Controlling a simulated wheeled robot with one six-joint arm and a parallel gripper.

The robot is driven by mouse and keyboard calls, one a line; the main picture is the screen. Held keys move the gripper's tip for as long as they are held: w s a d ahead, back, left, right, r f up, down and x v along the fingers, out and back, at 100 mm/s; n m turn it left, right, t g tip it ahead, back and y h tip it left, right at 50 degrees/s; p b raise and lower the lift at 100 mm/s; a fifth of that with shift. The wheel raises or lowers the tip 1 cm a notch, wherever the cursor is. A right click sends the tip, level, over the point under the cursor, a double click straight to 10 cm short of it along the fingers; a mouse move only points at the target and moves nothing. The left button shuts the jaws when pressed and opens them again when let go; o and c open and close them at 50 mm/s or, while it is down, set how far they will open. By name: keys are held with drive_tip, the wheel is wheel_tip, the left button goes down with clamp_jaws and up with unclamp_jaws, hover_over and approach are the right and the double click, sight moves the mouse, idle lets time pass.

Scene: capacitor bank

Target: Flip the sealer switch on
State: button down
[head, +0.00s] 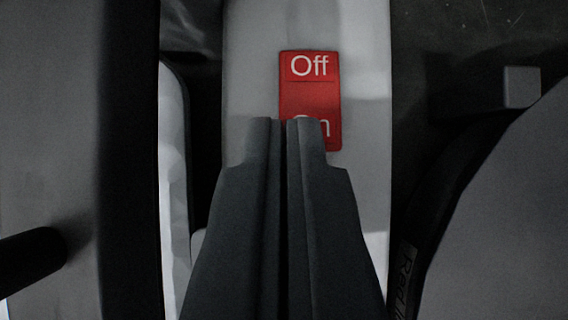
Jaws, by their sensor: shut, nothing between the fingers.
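The sealer switch (309,92) is a red rocker on a pale grey panel (250,80), near the top middle of the head view. It reads "Off" on its upper half and "On" on its lower half. My gripper (284,122) is shut and empty, with its two dark fingers side by side. The fingertips overlap the lower, "On" half of the switch in the picture and hide part of that word. I cannot tell whether they touch the switch. I cannot tell which half is pressed in.
A dark cylindrical knob or handle (32,256) sticks in at the lower left from a grey surface (50,120). A small grey block (521,87) is at the upper right. A large grey rounded body (505,220) with partly visible lettering fills the lower right.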

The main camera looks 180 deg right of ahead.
drive_tip(key=shift+f, duration=0.2)
drive_tip(key=shift+s+f, duration=0.3)
drive_tip(key=shift+f, duration=0.35)
drive_tip(key=shift+r, duration=0.15)
drive_tip(key=shift+r, duration=0.75)
drive_tip(key=shift+r, duration=0.25)
drive_tip(key=r, duration=0.4)
drive_tip(key=shift+s, duration=0.25)
drive_tip(key=s+r, duration=0.5)
drive_tip(key=s, duration=0.3)
drive_tip(key=shift+r, duration=0.2)
